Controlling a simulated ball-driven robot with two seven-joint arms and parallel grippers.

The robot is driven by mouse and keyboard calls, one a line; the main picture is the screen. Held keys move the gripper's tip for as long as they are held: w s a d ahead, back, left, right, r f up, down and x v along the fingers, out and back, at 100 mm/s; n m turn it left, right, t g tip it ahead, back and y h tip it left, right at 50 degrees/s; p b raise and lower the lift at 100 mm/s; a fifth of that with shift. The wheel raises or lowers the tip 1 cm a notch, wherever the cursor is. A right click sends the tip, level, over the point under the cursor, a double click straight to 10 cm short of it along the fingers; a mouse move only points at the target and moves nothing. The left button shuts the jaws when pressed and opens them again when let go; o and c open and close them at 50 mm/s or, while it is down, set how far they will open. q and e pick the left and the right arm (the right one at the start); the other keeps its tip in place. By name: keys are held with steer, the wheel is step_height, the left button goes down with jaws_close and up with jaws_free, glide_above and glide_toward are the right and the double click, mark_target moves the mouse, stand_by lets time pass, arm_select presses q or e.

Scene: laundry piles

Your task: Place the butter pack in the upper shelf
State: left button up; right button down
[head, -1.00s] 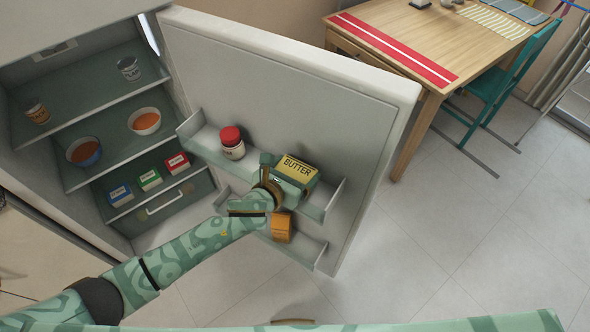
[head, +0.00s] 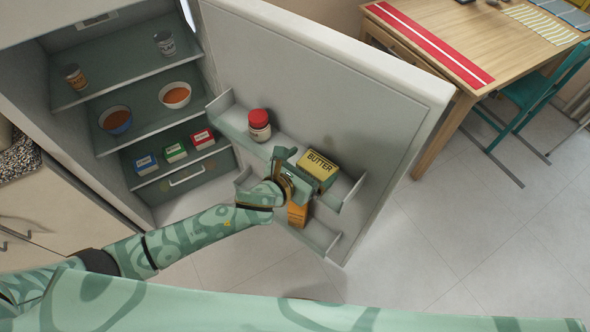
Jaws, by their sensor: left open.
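The yellow butter pack (head: 318,164) rests in the upper door shelf (head: 352,190) of the open fridge, near that shelf's right end. A red-lidded jar (head: 259,124) stands in the same shelf to its left. My left gripper (head: 303,176) is open right at the near side of the butter pack; whether its fingers touch the pack cannot be told. The gripper hides the pack's lower part and the middle of the shelf front. My right gripper is not in view.
An orange carton (head: 297,213) stands in the lower door shelf (head: 322,238), partly behind my gripper. Inside the fridge are two bowls (head: 175,95), two cans (head: 164,43) and several small boxes (head: 174,152). A wooden table (head: 440,50) and teal chair (head: 535,95) stand at the right.

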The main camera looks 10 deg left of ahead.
arm_select(q)
steer(key=p+v, duration=0.1)
steer(key=v, duration=0.7)
steer(key=s+a+f+n+g+y, duration=0.25)
steer(key=a+f+n, duration=0.45)
steer(key=f+n, duration=0.4)
steer(key=s+a+f+n+g+y, duration=0.1)
steer(key=s+a+f+n+y, duration=0.25)
steer(key=a+f+n, duration=0.7)
steer(key=s+a+f+n+g, duration=0.1)
steer(key=s+f+n, duration=0.4)
steer(key=s, duration=0.5)
steer(key=s+f+n+g, duration=0.3)
steer(key=s+f+n, duration=0.2)
steer(key=s, duration=0.5)
steer(key=s+a+f+n+g+y, duration=0.1)
steer(key=s+f+n, duration=0.4)
steer(key=s, duration=0.6)
steer(key=shift+a+f+n+g, duration=0.35)
steer(key=shift+n+g, duration=0.5)
steer(key=shift+n, duration=0.4)
